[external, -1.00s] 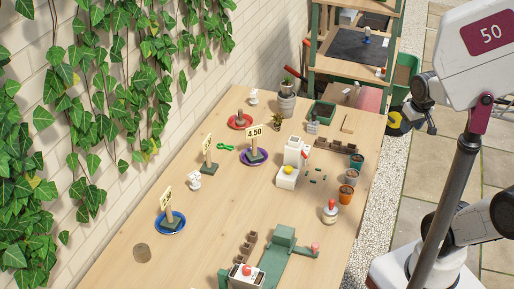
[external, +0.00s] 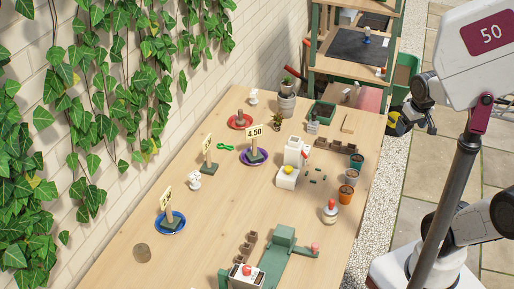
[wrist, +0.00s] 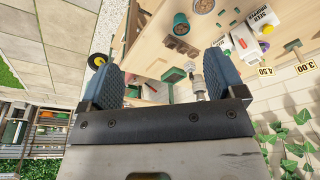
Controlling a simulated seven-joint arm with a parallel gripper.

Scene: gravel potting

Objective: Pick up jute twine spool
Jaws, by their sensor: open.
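A small brown cylinder (external: 142,252), which looks like the jute twine spool, stands on the wooden table at the near left in the external view. I cannot make out the spool in the wrist view. My gripper (external: 398,121) hangs beyond the table's right edge, far from that cylinder. In the wrist view my gripper (wrist: 167,76) has its two dark fingers wide apart with nothing held between them.
On the table (external: 215,240) are a blue saucer (external: 182,227) with a price sign, a purple saucer (external: 243,157), a white dispenser (external: 294,151), terracotta pots (external: 346,194) and a green press-like stand (external: 283,238). Bare wood surrounds the brown cylinder. A shelf (external: 350,75) stands behind.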

